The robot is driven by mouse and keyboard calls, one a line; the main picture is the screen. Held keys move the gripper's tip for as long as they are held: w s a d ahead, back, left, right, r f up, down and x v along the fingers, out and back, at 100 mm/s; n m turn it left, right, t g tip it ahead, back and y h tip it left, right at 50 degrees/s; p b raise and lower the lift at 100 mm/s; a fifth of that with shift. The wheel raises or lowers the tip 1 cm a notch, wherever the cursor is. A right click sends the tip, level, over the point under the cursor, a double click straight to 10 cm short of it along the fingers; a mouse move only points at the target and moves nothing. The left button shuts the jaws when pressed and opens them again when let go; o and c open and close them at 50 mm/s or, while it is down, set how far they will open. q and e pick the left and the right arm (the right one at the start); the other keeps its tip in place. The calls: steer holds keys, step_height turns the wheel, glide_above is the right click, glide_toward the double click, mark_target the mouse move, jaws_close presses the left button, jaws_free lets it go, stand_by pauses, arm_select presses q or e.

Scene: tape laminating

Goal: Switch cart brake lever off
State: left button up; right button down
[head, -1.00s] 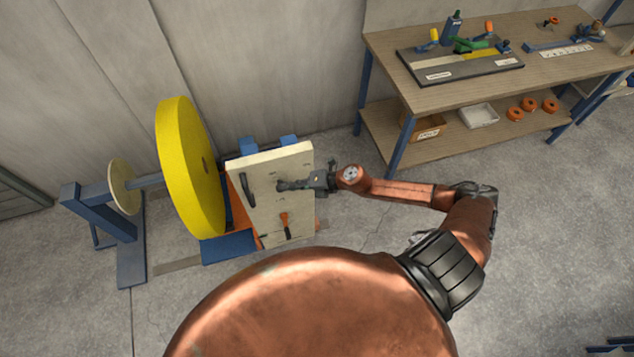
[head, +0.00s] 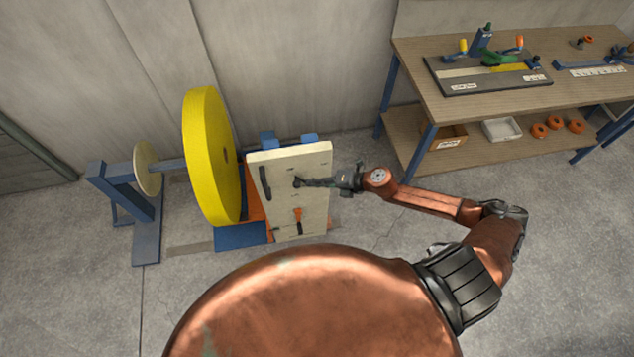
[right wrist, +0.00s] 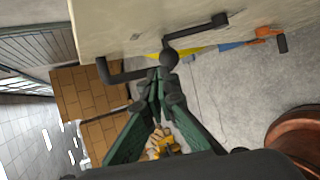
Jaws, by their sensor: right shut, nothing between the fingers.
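The cart's upright cream panel (head: 315,215) carries a black handle (head: 265,183) on its left and a small orange-handled lever (head: 298,214) low down. I cannot tell for sure which fitting is the brake lever. My right gripper (head: 299,182) is shut and empty, with its tips by the panel's middle, right of the black handle and above the orange lever. In the right wrist view the shut fingers (right wrist: 166,72) end at a dark rounded knob, close to black bars on the panel (right wrist: 140,18); contact is unclear. The orange lever (right wrist: 268,32) is apart, at right. My left gripper is out of view.
A yellow tape roll (head: 205,160) stands on a blue frame (head: 138,215) left of the panel. A wooden bench (head: 430,110) with tools and a lower shelf is at the upper right. In the wrist view, cardboard boxes (right wrist: 85,95) stand beyond the fingers. Grey floor is open at right.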

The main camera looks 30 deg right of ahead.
steer(key=a+r+b+v, duration=0.1)
steer(key=v, duration=0.8)
steer(key=shift+r, duration=0.45)
